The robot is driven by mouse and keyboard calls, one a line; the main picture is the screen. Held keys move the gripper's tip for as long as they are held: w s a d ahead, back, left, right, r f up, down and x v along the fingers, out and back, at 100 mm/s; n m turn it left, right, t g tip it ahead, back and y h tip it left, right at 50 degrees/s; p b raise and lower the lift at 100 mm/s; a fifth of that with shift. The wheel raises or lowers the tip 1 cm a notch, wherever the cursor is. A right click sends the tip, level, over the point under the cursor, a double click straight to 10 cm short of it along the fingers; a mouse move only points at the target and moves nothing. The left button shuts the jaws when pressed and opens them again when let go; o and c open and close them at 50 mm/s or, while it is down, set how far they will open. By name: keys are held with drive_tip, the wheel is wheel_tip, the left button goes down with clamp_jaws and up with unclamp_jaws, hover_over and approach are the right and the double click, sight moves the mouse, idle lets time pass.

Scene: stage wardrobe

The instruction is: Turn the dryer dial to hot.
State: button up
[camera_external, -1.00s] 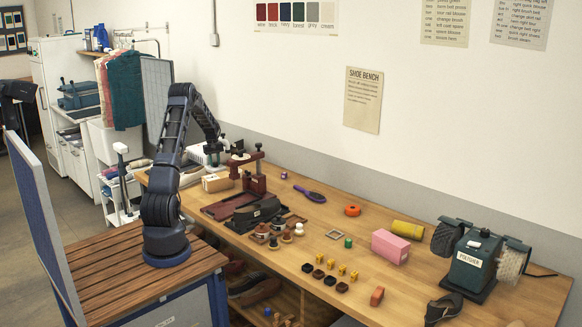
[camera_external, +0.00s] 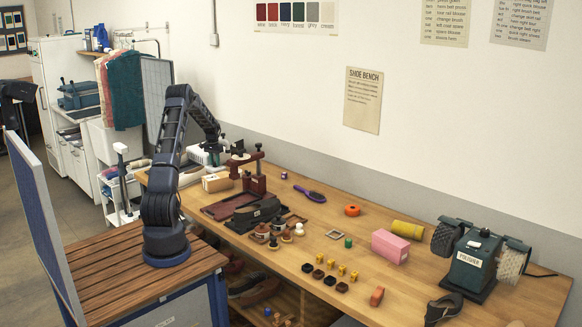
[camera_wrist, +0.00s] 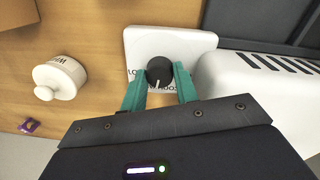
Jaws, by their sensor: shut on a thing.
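The dryer dial is a round black knob (camera_wrist: 159,72) with a pale pointer line that points toward the bottom of the wrist view. It sits on a white panel (camera_wrist: 150,42) with partly hidden lettering near the knob; I cannot read which setting the line marks. My gripper's teal fingers (camera_wrist: 159,80) are on either side of the knob and shut on it. In the external view my gripper (camera_external: 214,154) is at the far end of the bench, where the dial itself is too small to make out.
A white slotted housing (camera_wrist: 245,85) stands close at the right of the panel. The wooden bench (camera_external: 320,222) holds a dark red press (camera_external: 254,183) near my arm.

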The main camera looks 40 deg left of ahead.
drive_tip(key=m, duration=1.2)
drive_tip(key=shift+g, duration=0.3)
drive_tip(key=shift+m, duration=0.3)
drive_tip(key=o, duration=1)
drive_tip(key=r, duration=1)
drive_tip(key=shift+w+a+r, duration=0.2)
drive_tip(key=shift+w+r, duration=0.05)
drive_tip(key=shift+r, duration=0.15)
